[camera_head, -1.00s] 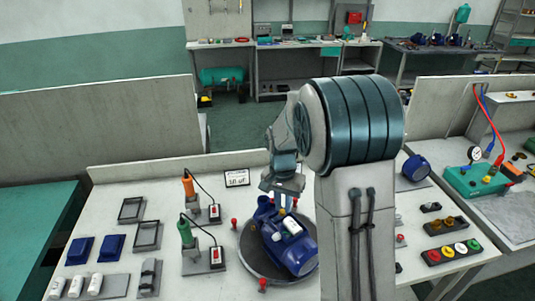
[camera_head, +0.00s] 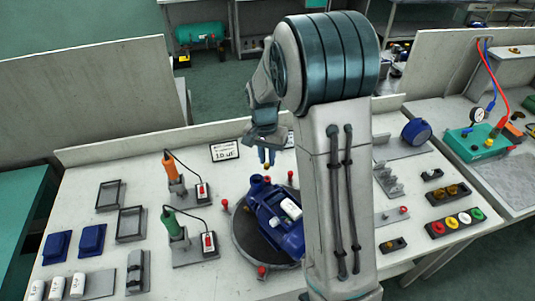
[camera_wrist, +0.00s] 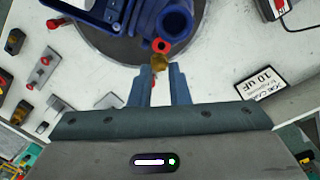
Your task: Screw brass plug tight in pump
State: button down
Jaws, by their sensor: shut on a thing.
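The blue pump (camera_head: 284,228) lies on a round grey plate (camera_head: 240,243) on the bench. It has a white label and a round port at its far end; in the wrist view the pump's open ring (camera_wrist: 174,22) shows at the top. My gripper (camera_head: 266,158) is beyond the pump's far end, apart from it. Its blue fingers (camera_wrist: 160,76) are shut on the small brass plug (camera_wrist: 161,67), which shows at their tips. The plug's lower end (camera_head: 266,165) shows faintly in the head view.
Red pins (camera_head: 262,271) stand around the plate. An orange-handled tool (camera_head: 170,166) and a green-handled tool (camera_head: 172,223) stand to the left, near a "10 uF" card (camera_head: 225,151). A strip of coloured buttons (camera_head: 456,222) lies at right.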

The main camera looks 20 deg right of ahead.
aim_at(268, 165)
jog(key=shift+f+b, duration=1.2)
jog(key=shift+f, duration=0.8)
jog(key=shift+s+b, duration=0.1)
jog(key=shift+b, duration=0.3)
jog(key=shift+f, duration=0.2)
jog(key=c, duration=1.3)
grip_release()
jog(key=shift+r+p, duration=1.9)
jog(key=shift+r, duration=1.15)
